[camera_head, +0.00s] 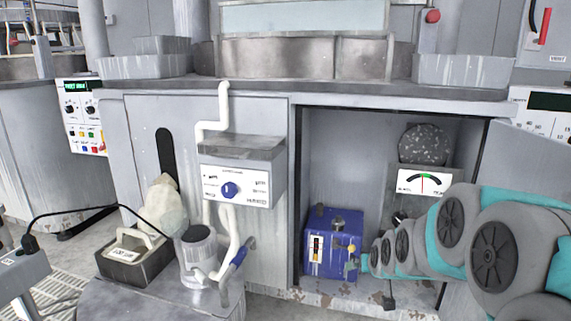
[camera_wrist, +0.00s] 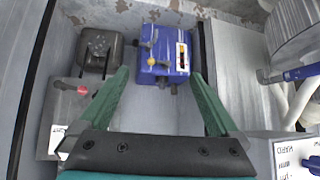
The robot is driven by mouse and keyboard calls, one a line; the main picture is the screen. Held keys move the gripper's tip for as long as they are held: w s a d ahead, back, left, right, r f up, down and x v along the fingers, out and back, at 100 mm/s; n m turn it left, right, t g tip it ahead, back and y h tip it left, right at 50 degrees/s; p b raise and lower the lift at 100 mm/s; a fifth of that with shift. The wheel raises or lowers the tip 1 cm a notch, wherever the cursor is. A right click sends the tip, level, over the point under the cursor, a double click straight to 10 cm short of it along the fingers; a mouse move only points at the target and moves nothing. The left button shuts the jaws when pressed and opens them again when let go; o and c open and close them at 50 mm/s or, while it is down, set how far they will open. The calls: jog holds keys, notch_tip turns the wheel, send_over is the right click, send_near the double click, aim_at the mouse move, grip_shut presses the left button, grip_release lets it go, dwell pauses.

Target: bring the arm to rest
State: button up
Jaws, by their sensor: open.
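My gripper (camera_wrist: 166,105) shows in the wrist view with its two green fingers spread wide apart and nothing between them. A blue box (camera_wrist: 180,55) with a yellow knob stands beyond the fingertips, apart from them as far as I can tell. In the head view my teal and grey arm reaches in from the right edge toward the open cabinet (camera_head: 296,170). There the blue box (camera_head: 333,250) stands on the cabinet floor, left of the arm's far end. The fingers are hard to make out in the head view.
A dial gauge (camera_head: 423,182) and a dark round part (camera_head: 425,145) sit inside the cabinet behind my arm. A control box with a blue knob (camera_head: 229,190) hangs left of the opening.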

jog(key=s+a+r+g+p, duration=0.1)
jog(key=s+a+r+g, duration=0.1)
jog(key=s, duration=1.1)
jog(key=s+a+r+g+p, duration=0.2)
jog(key=s+g, duration=0.3)
jog(key=s, duration=0.9)
jog(key=s+a+r+n+g+p, duration=0.1)
jog(key=s+a+r+g+p, duration=0.1)
jog(key=s, duration=1.2)
jog(key=shift+g, duration=0.9)
